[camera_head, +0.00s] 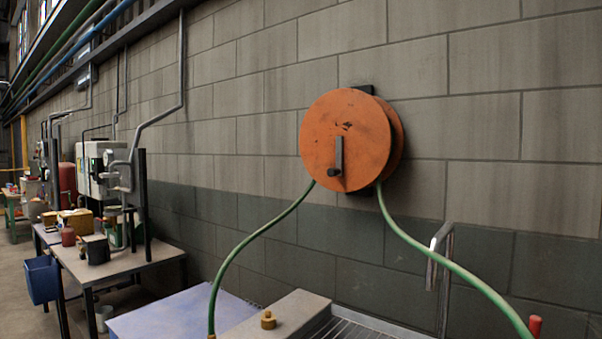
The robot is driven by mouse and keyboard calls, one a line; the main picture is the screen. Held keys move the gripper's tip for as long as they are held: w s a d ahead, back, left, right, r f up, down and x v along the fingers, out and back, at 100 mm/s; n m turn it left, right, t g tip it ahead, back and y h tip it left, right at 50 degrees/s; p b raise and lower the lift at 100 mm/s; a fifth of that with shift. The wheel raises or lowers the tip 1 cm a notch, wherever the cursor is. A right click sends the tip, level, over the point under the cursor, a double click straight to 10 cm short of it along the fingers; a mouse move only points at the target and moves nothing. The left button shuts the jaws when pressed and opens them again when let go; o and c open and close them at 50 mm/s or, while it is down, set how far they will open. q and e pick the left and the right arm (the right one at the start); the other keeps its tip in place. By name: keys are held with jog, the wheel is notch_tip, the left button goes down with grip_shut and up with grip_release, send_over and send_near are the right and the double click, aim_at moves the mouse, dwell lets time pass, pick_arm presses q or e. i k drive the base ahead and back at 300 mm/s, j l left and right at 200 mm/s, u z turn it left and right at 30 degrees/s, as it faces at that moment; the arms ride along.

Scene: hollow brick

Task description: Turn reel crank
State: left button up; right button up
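An orange hose reel (365,150) is mounted on the block wall, right of the picture's middle. Its round face has a few dark scuffs. A dark crank (339,156) stands near the middle of the face; its bar runs vertically, with a small knob (334,172) at the lower end. A green hose (262,227) hangs from the reel, with one length running down to the left and another down to the right. Neither of my grippers shows in the head view.
Below the reel are a bluish flat surface (165,317), a grey block with a brass fitting (268,320), and a metal grate (350,329). A bent metal rail (444,275) stands at right. A cluttered workbench (125,264) is at left. The space before the reel's face looks clear.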

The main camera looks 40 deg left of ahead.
aim_at(337, 171)
jog(key=i+u, duration=0.1)
jog(key=u, duration=0.3)
jog(key=i+u, duration=0.1)
jog(key=u, duration=0.3)
jog(key=i+u, duration=0.1)
jog(key=u, duration=0.35)
jog(key=k+j+z, duration=0.15)
jog(key=j, duration=0.15)
